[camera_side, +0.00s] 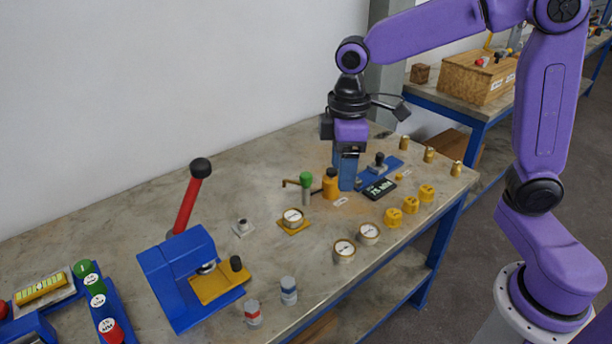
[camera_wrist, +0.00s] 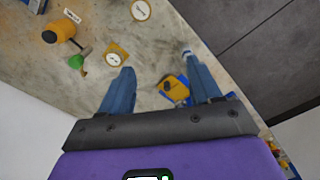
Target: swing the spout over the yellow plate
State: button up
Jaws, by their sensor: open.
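The spout is a thin brown bar (camera_side: 290,182) in the side view. It extends left beside a green-topped post (camera_side: 306,180), near a black-capped orange bottle (camera_side: 330,183); where it is joined is unclear. The wrist view shows the bar (camera_wrist: 85,48), the green knob (camera_wrist: 76,62) and the bottle (camera_wrist: 60,30) at upper left. The yellow plate (camera_side: 282,226) carries a round white-topped vessel (camera_side: 293,217); the plate also shows in the wrist view (camera_wrist: 107,49). My gripper (camera_side: 347,186) points down, open and empty, right of the bottle in the side view. Its blue fingers are apart (camera_wrist: 158,60).
A blue press (camera_side: 180,270) with a red lever stands front left. Two white-topped vessels (camera_side: 344,251) (camera_side: 368,233), several yellow pieces (camera_side: 410,204) and a blue-based fixture (camera_side: 378,166) lie toward the right. Two small jars (camera_side: 288,290) (camera_side: 252,312) stand near the front edge.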

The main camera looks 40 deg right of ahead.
jog(key=w+d+m, duration=0.1)
jog(key=w+d, duration=0.2)
jog(key=w, duration=1.1)
jog(key=m, duration=0.1)
send_near(306, 175)
notch_tip(306, 175, down, 10)
jog(key=shift+w+f, duration=0.15)
grip_shut()
